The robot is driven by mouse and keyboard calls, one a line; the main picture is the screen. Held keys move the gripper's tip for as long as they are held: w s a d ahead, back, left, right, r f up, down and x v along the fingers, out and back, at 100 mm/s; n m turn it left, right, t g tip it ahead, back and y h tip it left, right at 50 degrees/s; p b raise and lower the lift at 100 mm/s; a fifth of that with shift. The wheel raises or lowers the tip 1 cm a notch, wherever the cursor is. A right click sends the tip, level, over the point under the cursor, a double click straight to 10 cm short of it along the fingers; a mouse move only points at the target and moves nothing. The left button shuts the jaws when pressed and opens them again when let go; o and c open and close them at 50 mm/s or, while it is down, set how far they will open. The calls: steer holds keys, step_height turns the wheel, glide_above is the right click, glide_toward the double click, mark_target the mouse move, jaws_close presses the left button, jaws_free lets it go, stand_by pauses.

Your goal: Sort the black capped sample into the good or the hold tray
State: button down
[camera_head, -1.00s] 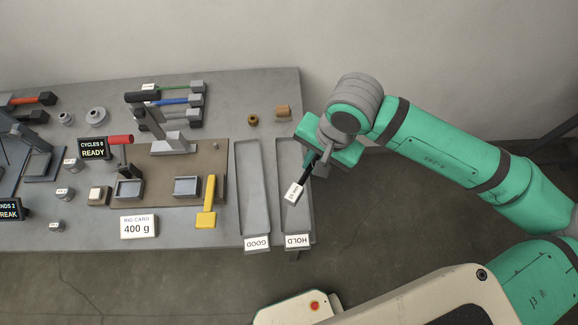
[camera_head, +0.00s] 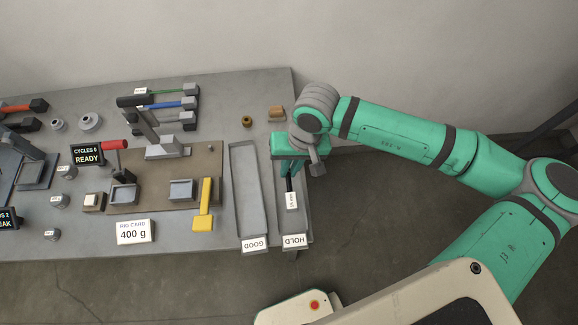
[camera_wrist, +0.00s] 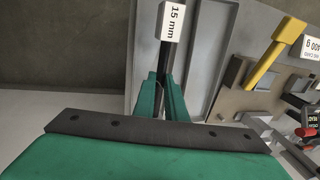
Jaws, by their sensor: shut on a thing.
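My gripper (camera_head: 289,170) is shut on the black sample (camera_head: 289,184), over the hold tray. The sample carries a white tag reading 15 mm, which also shows in the wrist view (camera_wrist: 172,22), where the sample runs forward from between my green fingers (camera_wrist: 163,88). Whether it touches the tray floor I cannot tell. The hold tray (camera_head: 296,225) is a long grey tray at the table's right edge, partly hidden by my gripper. The good tray (camera_head: 249,200) lies just left of it, and it looks empty. Both have white labels at the near end.
A display (camera_head: 87,154) reads READY. Blue and green handled tools lie at the back. A brown block (camera_head: 276,113) stands behind the hold tray.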

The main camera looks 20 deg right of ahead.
mark_target(290, 179)
steer(key=shift+f, duration=3.1)
steer(key=shift+f, duration=0.25)
steer(key=c, duration=1.7)
jaws_free()
steer(key=r, duration=0.3)
steer(key=d+r, duration=0.1)
steer(key=r, duration=0.3)
steer(key=d+r, duration=0.1)
steer(key=r, duration=0.2)
steer(key=shift+s+r, duration=0.3)
steer(key=shift+w, duration=0.1)
